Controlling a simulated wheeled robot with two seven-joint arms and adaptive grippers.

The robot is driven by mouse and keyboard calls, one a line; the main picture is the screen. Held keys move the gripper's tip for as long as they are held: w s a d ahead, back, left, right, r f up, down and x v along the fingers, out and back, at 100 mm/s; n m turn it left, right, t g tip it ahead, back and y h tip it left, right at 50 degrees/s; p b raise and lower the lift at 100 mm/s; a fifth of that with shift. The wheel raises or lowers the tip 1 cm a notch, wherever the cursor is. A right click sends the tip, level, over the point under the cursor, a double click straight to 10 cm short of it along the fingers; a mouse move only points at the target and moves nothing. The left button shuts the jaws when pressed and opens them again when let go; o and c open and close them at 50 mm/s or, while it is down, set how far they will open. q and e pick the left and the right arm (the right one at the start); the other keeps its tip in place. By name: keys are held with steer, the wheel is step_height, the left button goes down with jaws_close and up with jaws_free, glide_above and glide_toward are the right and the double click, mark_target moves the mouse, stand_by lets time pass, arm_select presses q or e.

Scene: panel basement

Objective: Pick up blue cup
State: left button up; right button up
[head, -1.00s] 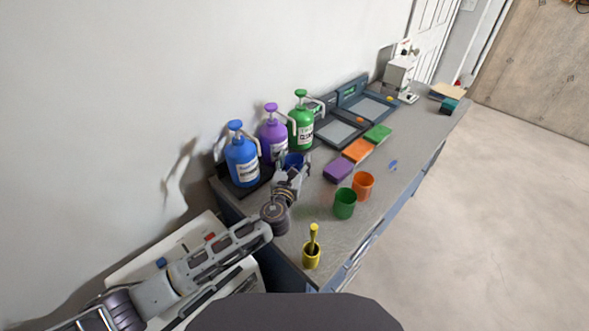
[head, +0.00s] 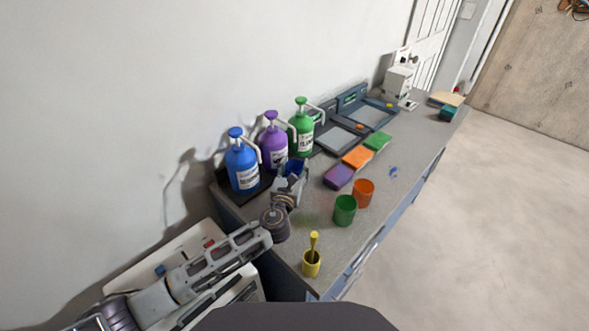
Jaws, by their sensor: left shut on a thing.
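The blue cup (head: 294,168) is in the head view in front of the purple pump bottle, partly hidden by my left gripper. My left gripper (head: 290,178) reaches in from the lower left and is shut on the blue cup. I cannot tell whether the cup touches the counter. My right gripper is not in view.
Blue (head: 241,165), purple (head: 273,145) and green (head: 302,130) pump bottles stand behind the gripper. A green cup (head: 345,211), an orange cup (head: 363,193) and a yellow cup (head: 312,263) holding a yellow tool stand on the counter (head: 385,195). Coloured blocks (head: 339,177) lie to the right.

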arm_select(q)
steer(key=shift+r, duration=0.75)
steer(key=shift+r+p, duration=0.3)
steer(key=shift+r, duration=0.55)
steer(key=shift+s, duration=0.2)
steer(key=shift+v, duration=8.3)
steer(key=shift+s+a, duration=0.15)
steer(key=shift+s, duration=0.2)
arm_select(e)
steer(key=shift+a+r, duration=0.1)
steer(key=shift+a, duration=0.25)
arm_select(q)
steer(key=shift+s, duration=0.1)
